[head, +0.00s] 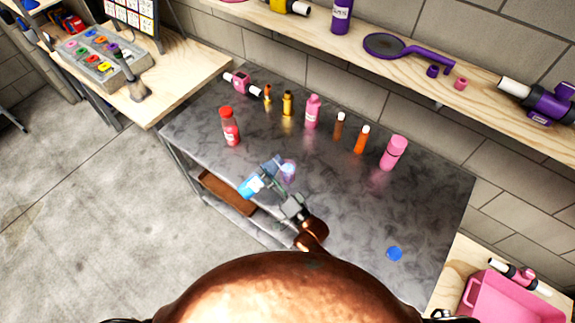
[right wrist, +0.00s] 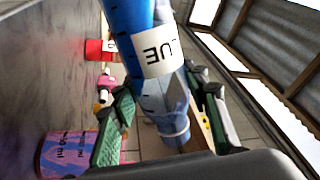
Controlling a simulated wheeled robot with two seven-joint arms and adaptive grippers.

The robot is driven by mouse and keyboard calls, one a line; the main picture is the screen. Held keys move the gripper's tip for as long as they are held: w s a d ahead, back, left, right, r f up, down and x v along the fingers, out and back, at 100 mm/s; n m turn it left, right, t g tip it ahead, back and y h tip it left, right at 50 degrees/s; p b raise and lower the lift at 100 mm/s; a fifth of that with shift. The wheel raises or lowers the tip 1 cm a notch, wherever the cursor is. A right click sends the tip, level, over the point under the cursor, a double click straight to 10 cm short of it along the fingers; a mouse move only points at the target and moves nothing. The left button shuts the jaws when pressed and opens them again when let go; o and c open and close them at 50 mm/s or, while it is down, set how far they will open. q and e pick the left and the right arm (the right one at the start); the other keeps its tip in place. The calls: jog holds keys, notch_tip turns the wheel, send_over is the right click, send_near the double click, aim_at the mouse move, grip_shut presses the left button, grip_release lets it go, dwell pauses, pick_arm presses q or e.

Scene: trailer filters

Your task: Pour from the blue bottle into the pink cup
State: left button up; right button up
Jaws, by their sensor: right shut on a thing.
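My right gripper (head: 272,180) is shut on the blue bottle (head: 250,187) above the near left edge of the grey table. In the right wrist view the bottle (right wrist: 126,25) shows a white label with "LUE" between the green-padded fingers (right wrist: 162,122). Its upper part there is deep blue and its lower part is clear. The bottle looks tilted. The pink cup (head: 289,168), translucent with a bluish tint, is beside the gripper; in the wrist view it (right wrist: 62,155) has millilitre marks. I cannot tell whether liquid is flowing. My left gripper is not in view.
A blue cap (head: 394,253) lies on the table (head: 350,220). A red bottle (head: 230,127) stands at the left. Several orange, brown and pink bottles (head: 313,110) line the back. A shelf (head: 420,62) runs behind. The right front of the table is mostly clear.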

aim_at(269, 174)
jog(key=shift+r+m, duration=0.5)
jog(key=shift+m, duration=0.2)
dwell(1.1)
jog(key=shift+w+d+r+m+t+h+p, duration=0.15)
jog(key=shift+r+m+t+h+p, duration=0.2)
jog(key=shift+m, duration=0.3)
jog(key=shift+w+d+r+m+t+h+p, duration=0.15)
jog(key=shift+r+m+t+p, duration=0.15)
jog(key=shift+m+p, duration=0.3)
dwell(1.6)
jog(key=shift+r+m+p, duration=0.35)
jog(key=shift+r+m, duration=0.1)
jog(key=shift+m, duration=0.3)
dwell(0.9)
